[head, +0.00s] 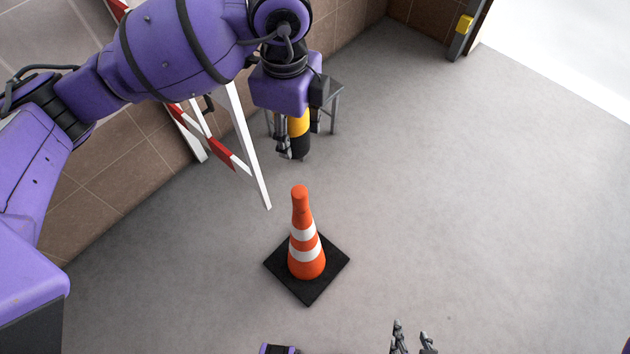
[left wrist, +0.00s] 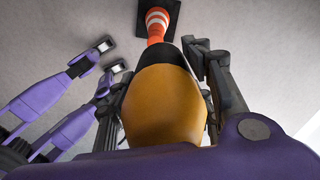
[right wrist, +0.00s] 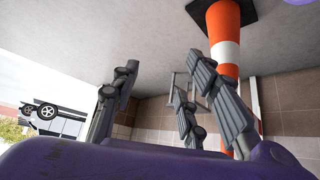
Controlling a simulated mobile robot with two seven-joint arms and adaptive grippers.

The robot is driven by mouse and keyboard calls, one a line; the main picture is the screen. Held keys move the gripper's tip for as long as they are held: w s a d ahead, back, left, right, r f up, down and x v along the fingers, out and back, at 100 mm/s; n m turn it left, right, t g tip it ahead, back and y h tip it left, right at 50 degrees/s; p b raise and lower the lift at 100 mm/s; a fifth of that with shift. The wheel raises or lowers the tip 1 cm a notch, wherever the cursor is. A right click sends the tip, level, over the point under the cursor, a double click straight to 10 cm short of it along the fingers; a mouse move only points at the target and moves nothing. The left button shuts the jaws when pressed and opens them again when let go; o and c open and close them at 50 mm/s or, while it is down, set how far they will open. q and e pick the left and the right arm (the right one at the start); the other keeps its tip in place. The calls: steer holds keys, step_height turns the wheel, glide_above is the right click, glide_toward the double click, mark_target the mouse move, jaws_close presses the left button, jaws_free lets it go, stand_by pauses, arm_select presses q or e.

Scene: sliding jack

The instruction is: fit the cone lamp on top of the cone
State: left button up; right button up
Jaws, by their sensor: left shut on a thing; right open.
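The orange cone (head: 305,262) with white bands stands upright on its black square base (head: 309,296) on the floor. It also shows in the left wrist view (left wrist: 157,20) and the right wrist view (right wrist: 226,75). My left gripper (head: 290,147) is shut on the yellow and black cone lamp (head: 299,126), above and behind the cone, apart from it. The lamp's yellow body fills the middle of the left wrist view (left wrist: 165,105), its black end towards the cone. My right gripper (head: 412,338) is open and empty, low and right of the cone.
A grey stool (head: 336,95) stands behind the lamp by the tiled wall. A red and white barrier (head: 236,158) stands left of the lamp, its white leg reaching towards the cone. The floor right of the cone is clear.

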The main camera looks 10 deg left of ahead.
mark_target(299, 193)
arm_select(q)
steer(key=shift+n, duration=0.5)
steer(key=f+b, duration=0.1)
steer(key=f, duration=0.4)
steer(key=s+f, duration=0.1)
steer(key=f, duration=0.5)
steer(key=f+b, duration=0.1)
steer(key=f, duration=0.5)
steer(key=shift+s+d+b, duration=0.2)
steer(key=shift+s+b, duration=0.1)
steer(key=shift+s, duration=0.05)
step_height(299, 193, down, 4)
steer(key=shift+f, duration=0.2)
steer(key=shift+f, duration=0.15)
steer(key=shift+f, duration=0.4)
steer(key=o, duration=0.9)
steer(key=shift+o, duration=1.5)
